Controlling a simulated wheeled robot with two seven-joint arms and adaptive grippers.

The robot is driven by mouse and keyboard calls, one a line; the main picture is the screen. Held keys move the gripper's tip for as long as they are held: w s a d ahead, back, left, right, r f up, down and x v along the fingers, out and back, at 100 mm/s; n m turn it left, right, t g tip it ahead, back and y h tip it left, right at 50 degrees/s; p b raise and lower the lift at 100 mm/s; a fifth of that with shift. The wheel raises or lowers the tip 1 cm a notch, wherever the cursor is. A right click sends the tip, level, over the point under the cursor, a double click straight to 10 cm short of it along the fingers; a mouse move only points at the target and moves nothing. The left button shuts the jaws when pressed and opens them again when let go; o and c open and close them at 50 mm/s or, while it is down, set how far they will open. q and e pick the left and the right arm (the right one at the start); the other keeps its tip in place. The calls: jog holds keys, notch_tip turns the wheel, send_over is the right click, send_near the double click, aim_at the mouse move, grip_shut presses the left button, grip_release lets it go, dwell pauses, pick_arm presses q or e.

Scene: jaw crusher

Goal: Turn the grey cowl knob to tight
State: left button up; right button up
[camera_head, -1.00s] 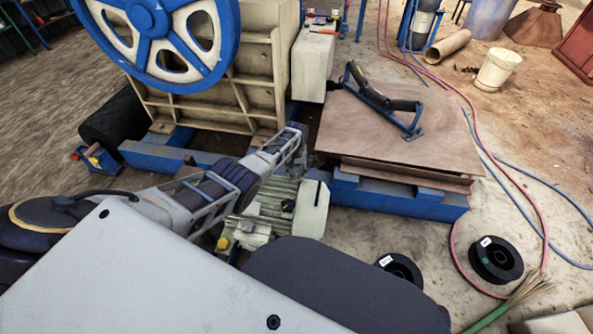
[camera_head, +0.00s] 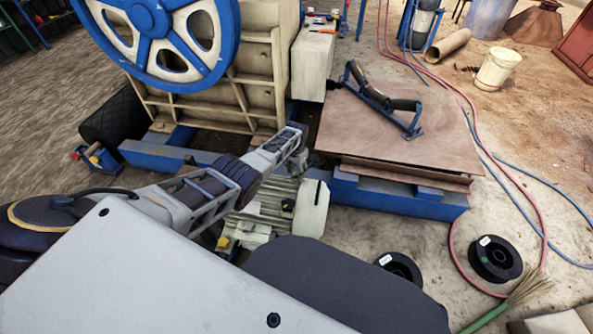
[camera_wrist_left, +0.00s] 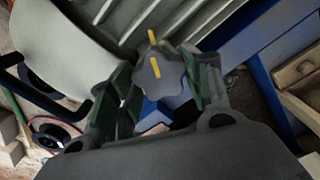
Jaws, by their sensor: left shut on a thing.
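The grey cowl knob (camera_wrist_left: 160,78) is a lobed knob with a yellow line on its face, in the middle of the left wrist view. A second yellow mark (camera_wrist_left: 152,37) sits just beyond its rim, and the two lie nearly in line. My left gripper (camera_wrist_left: 163,88) is shut on the knob, with green-padded fingers on either side. In the head view the left gripper (camera_head: 300,160) is at the far end of the ribbed motor (camera_head: 268,207) with its pale cowl (camera_head: 313,207); the knob is hidden there. My right gripper is not in view.
The crusher with its blue flywheel (camera_head: 155,25) stands behind. A wooden board (camera_head: 390,145) bearing a roller frame (camera_head: 385,100) lies on blue beams to the right. Black spools (camera_head: 495,258) and hoses lie on the open floor at right.

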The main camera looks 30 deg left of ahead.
aim_at(297, 171)
pick_arm(q)
jog(key=shift+m, duration=0.3)
jog(key=o, duration=1)
jog(key=shift+o, duration=0.2)
jog(key=shift+r, duration=0.25)
notch_tip(297, 171, up, 12)
jog(key=shift+f, duration=0.25)
dwell(0.6)
dwell(0.6)
